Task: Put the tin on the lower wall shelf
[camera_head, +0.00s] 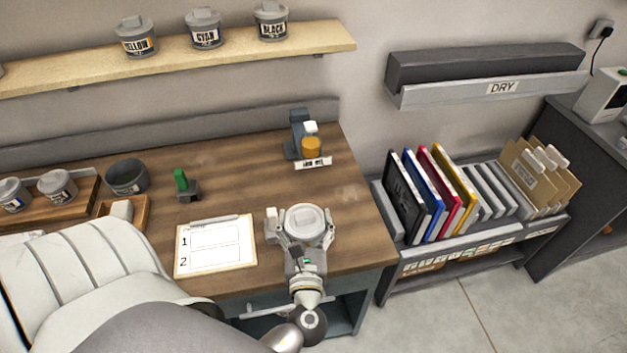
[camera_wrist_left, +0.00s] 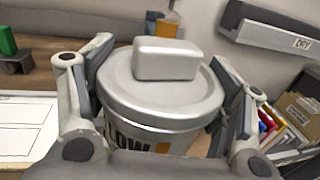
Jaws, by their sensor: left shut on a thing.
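A grey tin (camera_head: 306,222) with a round lid and a block-shaped knob is between the fingers of my left gripper (camera_head: 301,229), over the right front part of the wooden table. In the left wrist view the tin (camera_wrist_left: 165,95) is upright and the fingers of my left gripper (camera_wrist_left: 160,100) clasp it from both sides. Its dark-lettered label is mostly hidden by the gripper. I cannot tell whether it touches the table. A pale wooden wall shelf (camera_head: 190,68) runs along the back wall, the only such shelf in view. My right gripper is not in view.
A clipboard (camera_head: 216,247) lies left of my gripper. A stand with an orange jar (camera_head: 311,148) is at the table's back. A DRY rack (camera_head: 490,90) hangs right.

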